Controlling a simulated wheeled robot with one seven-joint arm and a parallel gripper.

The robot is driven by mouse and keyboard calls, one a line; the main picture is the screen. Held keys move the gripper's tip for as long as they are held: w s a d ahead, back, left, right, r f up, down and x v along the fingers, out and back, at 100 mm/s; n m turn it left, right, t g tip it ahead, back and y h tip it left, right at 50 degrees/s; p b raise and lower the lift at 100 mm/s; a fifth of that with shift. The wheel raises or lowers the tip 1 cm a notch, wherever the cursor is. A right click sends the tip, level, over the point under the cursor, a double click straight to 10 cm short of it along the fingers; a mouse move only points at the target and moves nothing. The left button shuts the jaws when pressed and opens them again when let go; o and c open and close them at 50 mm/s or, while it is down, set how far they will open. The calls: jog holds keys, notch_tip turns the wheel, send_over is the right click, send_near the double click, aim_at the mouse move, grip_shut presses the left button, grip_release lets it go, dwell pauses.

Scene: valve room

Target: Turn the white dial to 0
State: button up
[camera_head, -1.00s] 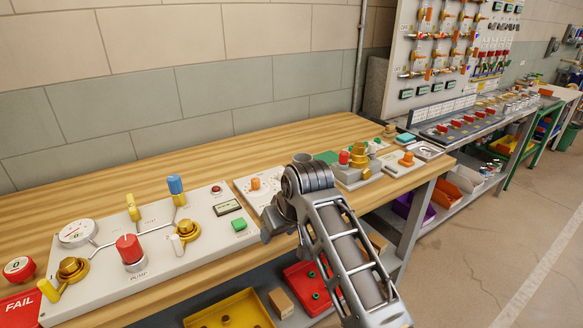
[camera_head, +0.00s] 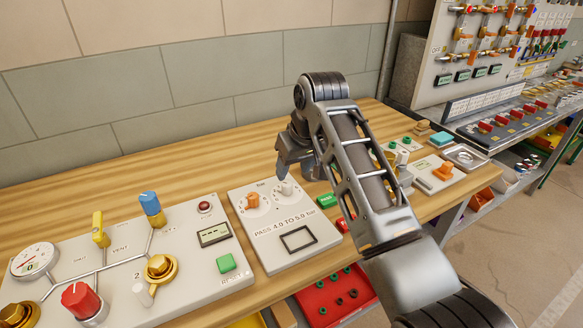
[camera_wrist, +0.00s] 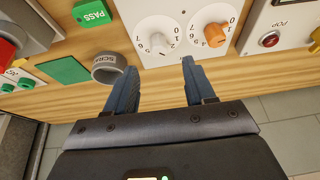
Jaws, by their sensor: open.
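The white dial (camera_head: 286,188) sits on a pale panel, right of an orange dial (camera_head: 253,201) on the same panel. In the wrist view the white dial (camera_wrist: 158,41) has a number ring around its knob; I cannot tell which number it points at. The orange dial (camera_wrist: 215,35) is to its right there. My gripper (camera_head: 284,174) is over the far edge of the panel, close to the white dial. In the wrist view my gripper (camera_wrist: 160,67) is open and empty, its fingertips just short of the white knob, which lies ahead of the gap.
A larger panel with a gauge (camera_head: 34,261), a red knob (camera_head: 80,301) and brass valves stands at left. A grey ring marked SCRAP (camera_wrist: 111,68) and a green PASS block (camera_wrist: 92,12) are beside the dial panel. Bare wood lies behind the panel.

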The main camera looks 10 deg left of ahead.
aim_at(287, 184)
jog(key=shift+x, duration=3.95)
jog(key=shift+w+r, duration=0.1)
jog(key=shift+w, duration=0.1)
jog(key=shift+c, duration=0.4)
grip_shut()
